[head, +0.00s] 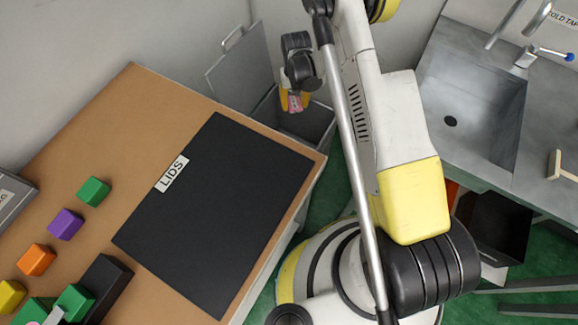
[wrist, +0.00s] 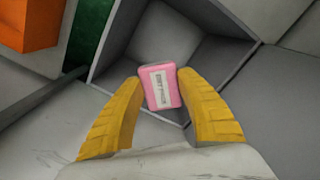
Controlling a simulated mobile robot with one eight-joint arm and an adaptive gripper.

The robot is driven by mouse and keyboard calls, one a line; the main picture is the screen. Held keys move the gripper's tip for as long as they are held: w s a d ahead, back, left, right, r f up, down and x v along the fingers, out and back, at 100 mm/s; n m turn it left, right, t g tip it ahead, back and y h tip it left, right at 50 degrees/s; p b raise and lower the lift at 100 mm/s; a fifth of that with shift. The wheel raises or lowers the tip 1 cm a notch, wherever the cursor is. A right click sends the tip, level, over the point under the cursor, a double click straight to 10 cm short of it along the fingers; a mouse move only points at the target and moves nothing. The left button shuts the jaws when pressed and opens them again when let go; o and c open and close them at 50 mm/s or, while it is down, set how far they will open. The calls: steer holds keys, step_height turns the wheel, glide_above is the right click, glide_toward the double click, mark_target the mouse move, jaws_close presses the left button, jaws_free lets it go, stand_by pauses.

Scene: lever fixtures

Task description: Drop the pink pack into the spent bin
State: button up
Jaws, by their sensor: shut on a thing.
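The pink pack (head: 294,103) with a white label is held between the yellow fingers of my gripper (head: 295,100). In the wrist view the pack (wrist: 161,88) sits between the two fingertips of my gripper (wrist: 160,92), which are shut on its sides. A grey open bin (head: 316,122) stands beyond the table's far right edge, with its lid (head: 240,68) raised. In the wrist view the pack shows over the bin's open inside (wrist: 210,65). No label on this bin is readable, so I cannot tell its name.
A brown table (head: 120,100) holds a black mat (head: 215,205) marked LIDS and several coloured blocks (head: 65,224). A sink (head: 480,100) with a tap is at the right. An orange object (wrist: 28,28) shows at the wrist view's upper left.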

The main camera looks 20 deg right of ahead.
step_height(320, 180, down, 6)
steer(key=b, duration=0.2)
steer(key=shift+r+b, duration=0.2)
steer(key=shift+b, duration=0.1)
steer(key=o, duration=1.3)
steer(key=shift+c, duration=0.2)
step_height(320, 180, up, 12)
steer(key=shift+r, duration=0.1)
